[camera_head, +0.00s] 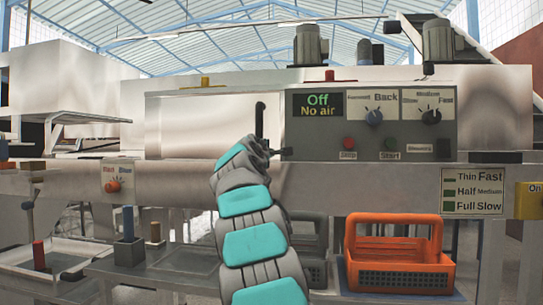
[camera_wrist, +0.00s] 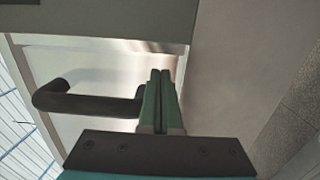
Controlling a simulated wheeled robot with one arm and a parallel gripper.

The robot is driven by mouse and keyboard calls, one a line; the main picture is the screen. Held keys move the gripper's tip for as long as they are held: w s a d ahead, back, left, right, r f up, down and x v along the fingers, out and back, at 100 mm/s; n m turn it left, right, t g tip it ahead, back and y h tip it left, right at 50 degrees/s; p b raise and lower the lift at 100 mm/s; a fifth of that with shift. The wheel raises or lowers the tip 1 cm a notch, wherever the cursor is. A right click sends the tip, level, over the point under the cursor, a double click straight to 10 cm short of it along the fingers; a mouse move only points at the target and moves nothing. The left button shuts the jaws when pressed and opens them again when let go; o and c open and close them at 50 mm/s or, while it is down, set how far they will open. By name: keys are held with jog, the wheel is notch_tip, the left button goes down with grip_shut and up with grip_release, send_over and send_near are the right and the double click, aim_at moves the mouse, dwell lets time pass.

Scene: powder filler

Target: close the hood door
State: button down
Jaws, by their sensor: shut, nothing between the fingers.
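The hood door (camera_head: 205,125) is a pale, shiny panel in the machine's front, left of the control panel. Its black bar handle (camera_head: 259,118) stands upright near the door's right side. In the wrist view the handle (camera_wrist: 85,101) shows at left, with the pale door surface behind it. My gripper (camera_head: 287,152) is by the lower end of the handle, at the control panel's lower left corner. In the wrist view my gripper's green fingers (camera_wrist: 160,88) are together and empty, just beside the handle's end. I cannot tell whether they touch it. My arm hides part of the door's lower edge.
The control panel (camera_head: 372,122) with knobs and buttons is right of the door. Below stand an orange basket (camera_head: 399,258) and a grey basket (camera_head: 308,240), partly behind my arm.

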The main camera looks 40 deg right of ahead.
jog(key=b+v, duration=0.1)
jog(key=v, duration=1.1)
jog(key=shift+s+a+r+b, duration=0.2)
jog(key=shift+s+b, duration=0.15)
jog(key=shift+f, duration=0.1)
